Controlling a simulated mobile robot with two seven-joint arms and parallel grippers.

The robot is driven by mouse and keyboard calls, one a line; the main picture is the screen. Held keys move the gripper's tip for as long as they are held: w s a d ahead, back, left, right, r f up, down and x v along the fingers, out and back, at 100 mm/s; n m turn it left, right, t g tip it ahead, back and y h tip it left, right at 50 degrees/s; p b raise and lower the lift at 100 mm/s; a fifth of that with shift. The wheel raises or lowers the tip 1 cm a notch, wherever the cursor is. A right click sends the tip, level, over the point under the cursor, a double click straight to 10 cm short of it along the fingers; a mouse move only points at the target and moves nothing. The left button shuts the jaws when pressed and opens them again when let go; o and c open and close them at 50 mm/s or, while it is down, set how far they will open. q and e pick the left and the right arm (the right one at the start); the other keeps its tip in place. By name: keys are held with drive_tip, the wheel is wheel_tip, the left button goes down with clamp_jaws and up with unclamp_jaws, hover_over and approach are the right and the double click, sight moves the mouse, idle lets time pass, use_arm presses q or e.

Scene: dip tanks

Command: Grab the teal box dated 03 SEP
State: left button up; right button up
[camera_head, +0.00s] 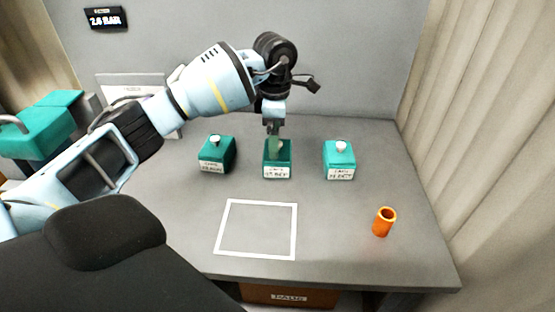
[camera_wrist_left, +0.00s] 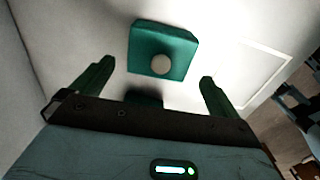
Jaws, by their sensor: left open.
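Three teal boxes with white date labels stand in a row on the grey table: a left box (camera_head: 208,157), a middle box (camera_head: 285,158) and a right box (camera_head: 340,161). The label dates are too small to read surely, so I cannot tell which is 03 SEP. My left gripper (camera_head: 273,146) points down at the middle box, its fingers covering the top of it. In the left wrist view the gripper (camera_wrist_left: 157,73) is open, and a teal box (camera_wrist_left: 180,42) with a pale knob shows beyond the fingertips. A darker teal shape below it is partly hidden by the palm.
A white square outline (camera_head: 220,229) is marked on the table front. A brown box (camera_head: 262,294) sits below the table edge. A wall display (camera_head: 105,18) hangs at the back left. The table between outline and cup is clear.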

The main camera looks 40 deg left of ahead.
use_arm(q)
drive_tip(key=shift+w+d+f, duration=0.1)
drive_tip(key=shift+f, duration=1.5)
drive_tip(key=shift+w+d+f, duration=0.1)
drive_tip(key=shift+f, duration=1.5)
drive_tip(key=c, duration=0.8)
drive_tip(key=shift+c, duration=0.2)
drive_tip(key=shift+r, duration=0.2)
drive_tip(key=shift+r, duration=1.45)
drive_tip(key=shift+s+d+r, duration=0.15)
drive_tip(key=shift+s, duration=0.15)
drive_tip(key=s+d, duration=0.2)
drive_tip(key=s, duration=0.2)
drive_tip(key=s+d+r, duration=0.1)
drive_tip(key=s+d, duration=0.1)
drive_tip(key=s, duration=0.3)
drive_tip(key=s+d, duration=0.2)
drive_tip(key=s, duration=0.3)
drive_tip(key=shift+s+r, duration=0.15)
drive_tip(key=shift+r, duration=0.05)
